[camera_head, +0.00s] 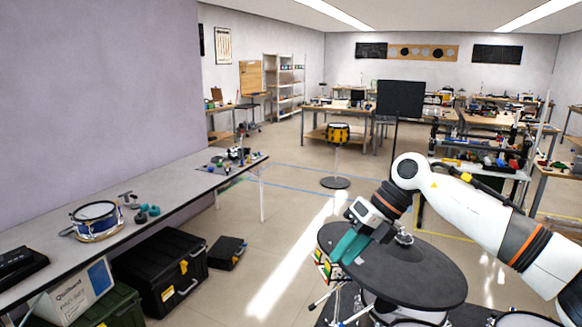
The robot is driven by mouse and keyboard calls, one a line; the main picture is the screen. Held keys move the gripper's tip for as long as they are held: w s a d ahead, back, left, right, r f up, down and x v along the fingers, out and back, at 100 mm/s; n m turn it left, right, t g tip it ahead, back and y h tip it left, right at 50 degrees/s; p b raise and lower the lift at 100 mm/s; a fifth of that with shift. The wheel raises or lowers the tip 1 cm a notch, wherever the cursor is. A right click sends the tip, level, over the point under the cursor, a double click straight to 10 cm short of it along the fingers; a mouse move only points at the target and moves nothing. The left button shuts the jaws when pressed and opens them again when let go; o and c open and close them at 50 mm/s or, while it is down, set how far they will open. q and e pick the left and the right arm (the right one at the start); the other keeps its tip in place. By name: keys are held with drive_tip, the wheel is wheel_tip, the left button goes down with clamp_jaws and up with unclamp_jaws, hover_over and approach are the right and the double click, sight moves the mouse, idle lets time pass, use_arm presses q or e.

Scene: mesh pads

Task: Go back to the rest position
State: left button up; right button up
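My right arm comes in from the right, and its gripper (346,248) with teal fingers points down and left. It is over the left part of a large black round pad (425,275). The fingers overlap in this view, so I cannot tell whether they are open or shut. A small red, yellow and green item (325,266) shows just below left of the fingertips; I cannot tell whether it touches them. The pad's near left edge is partly hidden by the gripper. My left gripper is not in view.
A long table (160,205) along the left wall holds a blue drum (97,218) and small tools. Black cases (162,272) stand under it. A yellow drum (338,132) stands farther back on a stand. The floor between table and pad is mostly clear.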

drive_tip(key=s+a+r+m+t+y, duration=0.1)
drive_tip(key=s+a+m+t+y, duration=0.25)
drive_tip(key=a+y, duration=0.4)
drive_tip(key=s+a+m+t+y, duration=0.2)
drive_tip(key=a+m+y, duration=0.3)
drive_tip(key=a, duration=0.4)
drive_tip(key=d+f+m+t+h, duration=1.2)
drive_tip(key=d+f+m+h, duration=0.3)
drive_tip(key=m, duration=1)
drive_tip(key=s+d+f+m+g+h, duration=0.4)
drive_tip(key=s+d+f+g, duration=0.3)
drive_tip(key=s+f, duration=0.4)
drive_tip(key=s+d+f+m+g, duration=0.1)
drive_tip(key=s+d+f+g, duration=0.15)
drive_tip(key=s, duration=0.55)
drive_tip(key=s+d+f+m+g, duration=0.15)
drive_tip(key=s+g, duration=0.25)
drive_tip(key=s, duration=0.5)
wheel_tip(320, 180, down, 29)
drive_tip(key=s+g+b, duration=0.1)
drive_tip(key=b, duration=0.1)
drive_tip(key=s+d+f+g, duration=0.1)
drive_tip(key=s+d+f, duration=0.2)
drive_tip(key=s+f, duration=1.3)
drive_tip(key=shift+s+f+n+h+b, duration=0.2)
drive_tip(key=shift+f+n+h+b, duration=0.2)
drive_tip(key=shift+f, duration=0.15)
